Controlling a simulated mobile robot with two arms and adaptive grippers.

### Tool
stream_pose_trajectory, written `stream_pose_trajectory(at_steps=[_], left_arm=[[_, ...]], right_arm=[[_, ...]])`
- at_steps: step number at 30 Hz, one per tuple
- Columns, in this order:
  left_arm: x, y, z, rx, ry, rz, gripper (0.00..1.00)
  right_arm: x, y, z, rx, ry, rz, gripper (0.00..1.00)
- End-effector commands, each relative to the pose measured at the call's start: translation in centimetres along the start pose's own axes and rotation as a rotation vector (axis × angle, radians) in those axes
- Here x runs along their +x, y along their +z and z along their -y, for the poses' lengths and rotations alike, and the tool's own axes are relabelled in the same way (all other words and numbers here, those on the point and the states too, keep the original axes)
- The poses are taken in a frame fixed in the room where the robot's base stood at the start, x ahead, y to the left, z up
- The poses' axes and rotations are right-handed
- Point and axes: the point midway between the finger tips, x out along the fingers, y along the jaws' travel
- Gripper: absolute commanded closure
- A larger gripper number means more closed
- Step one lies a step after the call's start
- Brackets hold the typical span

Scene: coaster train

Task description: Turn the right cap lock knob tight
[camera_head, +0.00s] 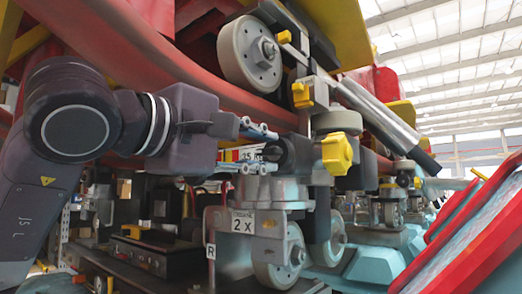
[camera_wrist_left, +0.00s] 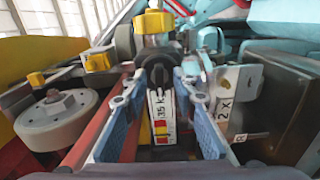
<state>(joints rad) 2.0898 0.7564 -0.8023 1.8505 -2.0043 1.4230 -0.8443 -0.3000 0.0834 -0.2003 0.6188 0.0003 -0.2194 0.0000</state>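A large yellow lobed knob (camera_head: 337,153) sits at the end of a dark shaft in the middle of the head view. It also shows at the top of the left wrist view (camera_wrist_left: 155,22). A smaller yellow knob (camera_head: 302,95) is above and left of it. No readable label shows which is the right cap lock knob. My left gripper (camera_head: 272,150) is open, its blue fingers left of the large knob and apart from it. In the left wrist view the open fingers (camera_wrist_left: 160,80) spread either side of a labelled dark part. My right gripper is out of view.
A grey wheel (camera_head: 240,54) is above my left gripper, and a lower wheel (camera_head: 278,262) is below. A "2 X" plate (camera_head: 242,222) hangs under the fingers. A red beam (camera_head: 190,75) runs close above the gripper. Red-edged panels (camera_head: 465,235) stand at right.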

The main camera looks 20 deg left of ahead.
Motion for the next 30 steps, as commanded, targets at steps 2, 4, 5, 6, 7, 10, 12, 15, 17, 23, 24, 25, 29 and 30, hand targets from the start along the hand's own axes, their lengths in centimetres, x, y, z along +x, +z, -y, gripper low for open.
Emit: stream_pose_trajectory(at_steps=[2, 4, 5, 6, 7, 10, 12, 15, 17, 23, 24, 25, 29, 30], left_arm=[[-0.6, 0.0, -0.1, 0.000, 0.002, 0.000, 0.74], [-1.4, 0.0, -0.1, 0.000, 0.004, 0.001, 0.74], [-1.9, 0.0, -0.2, 0.000, 0.005, 0.000, 0.74], [-2.7, -0.1, -0.1, 0.001, 0.005, -0.001, 0.74], [-3.4, -0.1, -0.1, 0.001, 0.005, -0.001, 0.74], [-5.6, -0.1, -0.1, 0.001, 0.006, -0.001, 0.74], [-7.1, 0.0, -0.2, 0.001, 0.006, -0.001, 0.74], [-9.0, -0.1, -0.1, 0.001, 0.005, -0.001, 0.74], [-10.0, 0.0, -0.1, 0.001, 0.003, -0.001, 0.74], [-11.8, -0.1, 0.0, 0.000, 0.001, -0.001, 0.74], [-11.9, 0.0, 0.0, 0.000, 0.001, -0.001, 0.74], [-11.9, 0.0, 0.0, 0.000, 0.001, -0.001, 0.74], [-12.0, 0.0, 0.0, 0.000, 0.000, 0.000, 0.74], [-12.0, 0.0, 0.0, 0.000, 0.000, 0.000, 0.74]], right_arm=[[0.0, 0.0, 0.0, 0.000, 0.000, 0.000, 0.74], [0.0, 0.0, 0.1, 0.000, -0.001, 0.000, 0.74], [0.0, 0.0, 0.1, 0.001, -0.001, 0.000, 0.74], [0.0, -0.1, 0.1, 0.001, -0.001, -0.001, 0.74], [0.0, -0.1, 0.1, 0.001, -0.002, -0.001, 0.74], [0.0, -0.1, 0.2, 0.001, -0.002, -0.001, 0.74], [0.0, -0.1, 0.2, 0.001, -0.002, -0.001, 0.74], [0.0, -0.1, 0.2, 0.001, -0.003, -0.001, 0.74], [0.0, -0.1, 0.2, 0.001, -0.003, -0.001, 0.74], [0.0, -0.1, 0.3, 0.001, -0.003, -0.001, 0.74], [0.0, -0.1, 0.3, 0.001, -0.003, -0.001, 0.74], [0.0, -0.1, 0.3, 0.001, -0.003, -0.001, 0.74], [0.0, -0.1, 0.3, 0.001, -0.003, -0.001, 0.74], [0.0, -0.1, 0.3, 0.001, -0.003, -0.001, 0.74]])
